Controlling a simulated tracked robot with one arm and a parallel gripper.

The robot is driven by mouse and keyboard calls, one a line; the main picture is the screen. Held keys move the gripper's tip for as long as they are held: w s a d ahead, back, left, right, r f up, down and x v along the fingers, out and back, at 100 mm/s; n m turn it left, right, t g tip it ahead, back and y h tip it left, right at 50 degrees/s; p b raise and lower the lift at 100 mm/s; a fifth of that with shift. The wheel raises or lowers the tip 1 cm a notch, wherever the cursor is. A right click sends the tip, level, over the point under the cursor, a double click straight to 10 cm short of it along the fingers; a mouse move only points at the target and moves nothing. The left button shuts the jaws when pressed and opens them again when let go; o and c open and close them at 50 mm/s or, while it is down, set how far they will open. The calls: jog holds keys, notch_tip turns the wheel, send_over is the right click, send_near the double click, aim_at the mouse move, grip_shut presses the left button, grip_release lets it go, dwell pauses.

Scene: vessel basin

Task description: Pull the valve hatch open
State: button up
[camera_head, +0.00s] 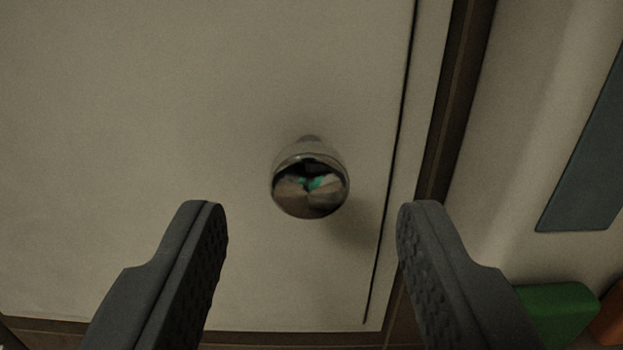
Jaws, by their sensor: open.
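The valve hatch (140,110) is a flat, pale panel that fills the left and middle of the view. A round, shiny metal knob (310,186) stands out from it near its right edge. My gripper (312,215) is open, with one dark grey finger to the left of the knob and one to the right. The fingers are apart from the knob, and nothing is between them but the knob further ahead. The panel looks shut, with a thin dark gap along its right side.
A brown frame strip (455,110) runs along the right of the hatch. Beyond it is a pale wall with a dark blue-grey panel (590,160). A green object (556,312) and an orange one (611,318) sit at the lower right, near the right finger.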

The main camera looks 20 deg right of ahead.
jog(key=shift+w+d+r+p, duration=0.15)
jog(key=shift+w+r+p, duration=0.2)
jog(key=shift+w+p, duration=0.3)
jog(key=shift+w+d+f+p, duration=0.1)
jog(key=shift+w+p, duration=0.25)
jog(key=shift+p, duration=0.35)
jog(key=shift+w+d+f+p, duration=0.15)
jog(key=shift+w+f+p, duration=0.1)
jog(key=shift+p, duration=0.15)
jog(key=shift+c, duration=0.4)
